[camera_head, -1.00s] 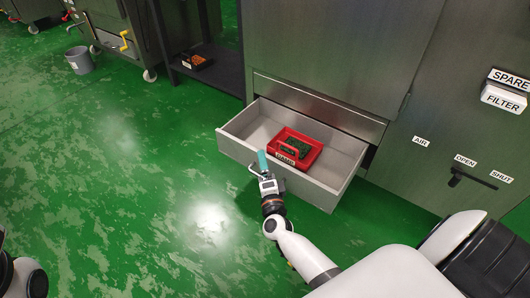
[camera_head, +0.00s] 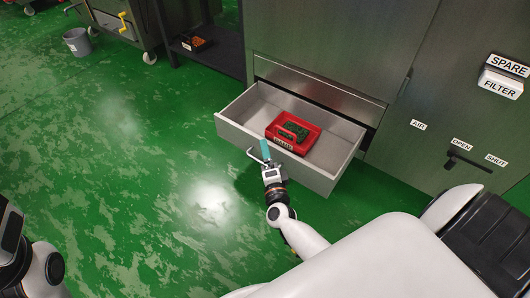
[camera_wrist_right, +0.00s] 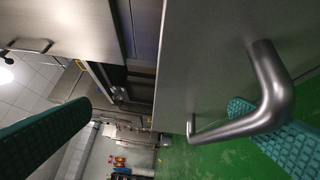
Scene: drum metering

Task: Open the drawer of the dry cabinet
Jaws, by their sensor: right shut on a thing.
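The dry cabinet's drawer (camera_head: 235,128) stands pulled well out of the steel cabinet (camera_head: 330,45) in the head view. A red tray (camera_head: 311,149) with dark green contents and a label lies in it. My right gripper (camera_head: 265,151) is at the drawer's front, shut on its bar handle (camera_wrist_right: 268,88). In the right wrist view the handle is large at the right, and one green finger pad (camera_wrist_right: 275,135) shows behind it. The other pad (camera_wrist_right: 45,130) is at the left. Part of my left arm shows at the lower left of the head view; its fingertips are out of frame.
Labels AIR, OPEN and SHUT and a black lever (camera_head: 468,160) are on the panel at right, below a SPARE FILTER box (camera_head: 501,84). A dark shelf (camera_head: 218,60), a wheeled unit and a grey bin (camera_head: 78,42) stand at back left. The green floor before the drawer is clear.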

